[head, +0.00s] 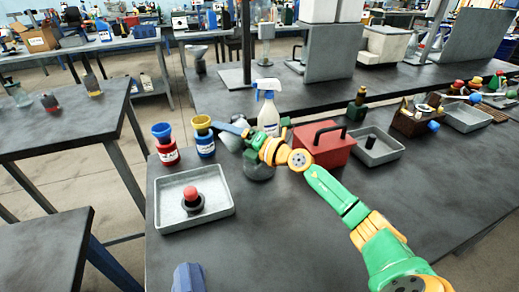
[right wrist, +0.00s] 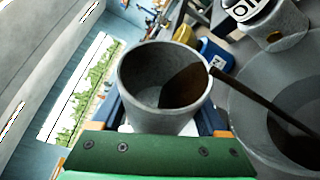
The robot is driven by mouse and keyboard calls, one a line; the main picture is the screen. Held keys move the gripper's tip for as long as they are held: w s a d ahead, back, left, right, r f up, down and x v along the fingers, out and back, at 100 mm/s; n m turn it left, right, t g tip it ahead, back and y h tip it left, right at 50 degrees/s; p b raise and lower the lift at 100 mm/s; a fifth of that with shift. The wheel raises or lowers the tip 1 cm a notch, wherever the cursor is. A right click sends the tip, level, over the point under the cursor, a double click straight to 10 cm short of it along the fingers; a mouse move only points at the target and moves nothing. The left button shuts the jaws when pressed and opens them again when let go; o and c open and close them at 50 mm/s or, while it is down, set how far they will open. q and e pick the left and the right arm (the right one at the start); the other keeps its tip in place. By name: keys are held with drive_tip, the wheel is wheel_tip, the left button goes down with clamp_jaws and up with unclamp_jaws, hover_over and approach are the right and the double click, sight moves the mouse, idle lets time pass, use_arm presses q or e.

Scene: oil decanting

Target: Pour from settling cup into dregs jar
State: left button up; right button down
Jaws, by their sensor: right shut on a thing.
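My right gripper (head: 236,130) is shut on the grey settling cup (head: 229,142), which is tilted. In the right wrist view the cup (right wrist: 135,80) sits between the blue fingers, with dark brown liquid (right wrist: 185,87) along one inner side. A thin dark streak, which looks like a pouring stream, runs from the cup's rim toward a wide grey vessel (right wrist: 245,110), apparently the dregs jar. Dark liquid shows inside that vessel. In the head view the vessel (head: 259,171) stands on the table below the gripper, partly hidden by my arm. My left gripper is not in view.
Red (head: 165,151) and blue (head: 204,143) labelled jars with funnels stand left of the cup. A grey tray (head: 226,211) holds a red-topped item. A spray bottle (head: 268,116) and a red toolbox (head: 325,150) stand close behind the arm.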

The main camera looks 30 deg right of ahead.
drive_tip(key=shift+r+m+b, duration=0.25)
drive_tip(key=shift+m+b, duration=0.05)
drive_tip(key=shift+b, duration=0.05)
drive_tip(key=shift+d+f+m+t+b, duration=0.2)
drive_tip(key=shift+d+m+t+b, duration=0.15)
drive_tip(key=shift+b, duration=0.3)
drive_tip(key=shift+d+f+m+b, duration=0.1)
drive_tip(key=shift+d+m+b, duration=0.25)
drive_tip(key=shift+b, duration=0.1)
drive_tip(key=shift+d+r+m+t, duration=0.2)
drive_tip(key=shift+m+t, duration=0.15)
drive_tip(key=shift+m, duration=0.25)
drive_tip(key=shift+r+m, duration=0.2)
drive_tip(key=shift+m, duration=0.2)
drive_tip(key=shift+d+r+m+t, duration=0.15)
drive_tip(key=shift+m+t, duration=0.15)
drive_tip(key=shift+m, duration=0.1)
